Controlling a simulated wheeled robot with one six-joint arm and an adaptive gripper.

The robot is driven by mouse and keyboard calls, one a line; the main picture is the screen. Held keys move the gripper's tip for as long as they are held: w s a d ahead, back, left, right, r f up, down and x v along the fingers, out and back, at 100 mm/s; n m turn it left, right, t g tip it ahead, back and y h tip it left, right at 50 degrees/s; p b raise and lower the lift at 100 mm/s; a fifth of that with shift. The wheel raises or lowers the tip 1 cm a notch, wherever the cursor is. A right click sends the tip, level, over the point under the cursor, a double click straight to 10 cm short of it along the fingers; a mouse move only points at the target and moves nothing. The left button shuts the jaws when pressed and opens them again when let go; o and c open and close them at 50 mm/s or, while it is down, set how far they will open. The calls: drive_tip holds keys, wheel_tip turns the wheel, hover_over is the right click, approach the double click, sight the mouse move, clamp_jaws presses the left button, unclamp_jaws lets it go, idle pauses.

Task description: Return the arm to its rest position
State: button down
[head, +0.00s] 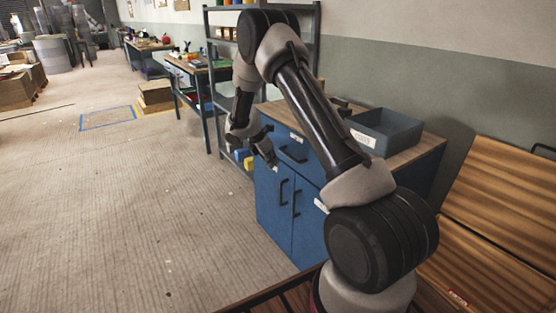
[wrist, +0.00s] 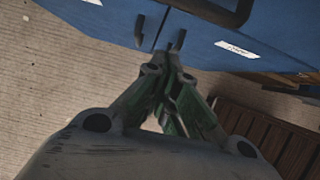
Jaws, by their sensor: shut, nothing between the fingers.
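My gripper (head: 268,159) hangs in front of the blue cabinet in the head view, at about the height of its drawer. In the wrist view my gripper (wrist: 172,47) points toward the floor and the cabinet front. Its fingers are together and nothing is between them. My arm is bent, with the elbow high and the forearm dropping down in front of the cabinet.
The blue cabinet (head: 273,202) has a wooden top with a grey labelled bin (head: 385,131) on it. A metal shelf rack (head: 316,45) stands behind. Slatted wood (head: 500,215) is at the right. The floor (head: 120,210) at left is open.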

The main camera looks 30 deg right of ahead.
drive_tip(key=v, duration=0.9)
drive_tip(key=shift+r, duration=0.3)
drive_tip(key=s+f+m+g, duration=0.2)
drive_tip(key=s+m, duration=0.4)
drive_tip(key=s, duration=0.1)
drive_tip(key=s+a+r+m+t+y, duration=0.1)
drive_tip(key=s+r+m, duration=0.3)
drive_tip(key=s+r, duration=0.4)
drive_tip(key=s+r+m+t+y, duration=0.2)
drive_tip(key=s+r+m, duration=0.3)
drive_tip(key=s, duration=1.1)
drive_tip(key=s+a+r+m+t+y, duration=0.1)
drive_tip(key=s+r+m, duration=0.3)
drive_tip(key=s+r, duration=0.7)
drive_tip(key=shift+s+a+r+t+y, duration=0.35)
drive_tip(key=shift+r+t+y, duration=0.2)
drive_tip(key=shift+t, duration=0.35)
drive_tip(key=shift+d, duration=0.15)
